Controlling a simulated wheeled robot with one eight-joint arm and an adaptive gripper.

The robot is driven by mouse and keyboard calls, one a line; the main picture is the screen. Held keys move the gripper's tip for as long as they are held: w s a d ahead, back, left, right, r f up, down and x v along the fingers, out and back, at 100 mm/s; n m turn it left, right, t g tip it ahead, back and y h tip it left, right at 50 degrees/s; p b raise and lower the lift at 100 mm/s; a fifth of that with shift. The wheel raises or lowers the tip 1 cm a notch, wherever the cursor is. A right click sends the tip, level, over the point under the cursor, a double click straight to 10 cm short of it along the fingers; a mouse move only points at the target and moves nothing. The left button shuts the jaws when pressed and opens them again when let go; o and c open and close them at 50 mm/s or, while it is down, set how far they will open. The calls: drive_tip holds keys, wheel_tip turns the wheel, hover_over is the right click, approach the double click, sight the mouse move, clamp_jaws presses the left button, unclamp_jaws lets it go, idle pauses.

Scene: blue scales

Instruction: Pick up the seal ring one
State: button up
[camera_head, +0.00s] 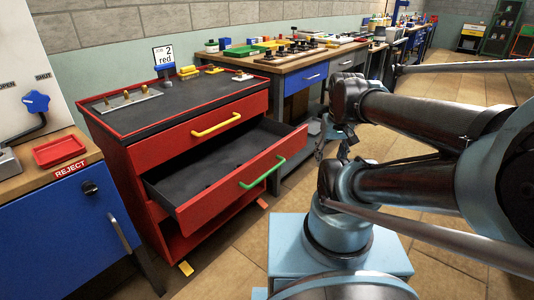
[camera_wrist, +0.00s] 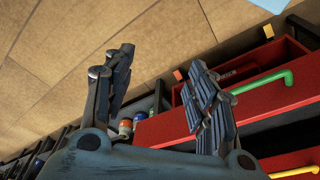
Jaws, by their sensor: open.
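I cannot make out a seal ring for certain in either view. The red cabinet's upper part has an open drawer (camera_head: 232,166) with a green handle (camera_head: 262,173); a few small dark shapes lie on its dark floor, too dim to identify. My gripper (camera_head: 333,146) hangs to the right of the drawer in the head view, partly hidden by my arm. In the wrist view my gripper (camera_wrist: 160,85) has its two dark fingers spread apart with nothing between them. The drawer front (camera_wrist: 262,104) shows beyond the right finger there.
A blue cabinet (camera_head: 75,221) with a red reject tray (camera_head: 59,150) stands left. A workbench (camera_head: 296,66) with several parts stands behind. Tiled floor is open at right.

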drive_tip(key=w+a+r+n+g, duration=0.1)
drive_tip(key=w+a+r+n, duration=0.1)
drive_tip(key=w+a, duration=0.45)
drive_tip(key=w+a+r+n, duration=0.1)
drive_tip(key=w+a+n, duration=0.2)
drive_tip(key=w, duration=0.6)
drive_tip(key=w+a+r+n+g, duration=0.1)
drive_tip(key=w+a+r+n, duration=0.1)
drive_tip(key=w+a, duration=0.45)
drive_tip(key=w+a+f+n, duration=0.35)
drive_tip(key=w+a, duration=0.25)
drive_tip(key=w, duration=0.2)
drive_tip(key=shift+m, duration=0.45)
drive_tip(key=f, duration=1.2)
drive_tip(key=shift+s+d+f, duration=0.1)
drive_tip(key=shift+d+f, duration=0.05)
drive_tip(key=shift+d, duration=0.05)
drive_tip(key=shift+w+d+f, duration=0.15)
drive_tip(key=shift+f, duration=0.85)
drive_tip(key=shift+w+d+f, duration=0.1)
drive_tip(key=shift+f, duration=1.55)
drive_tip(key=c, duration=0.8)
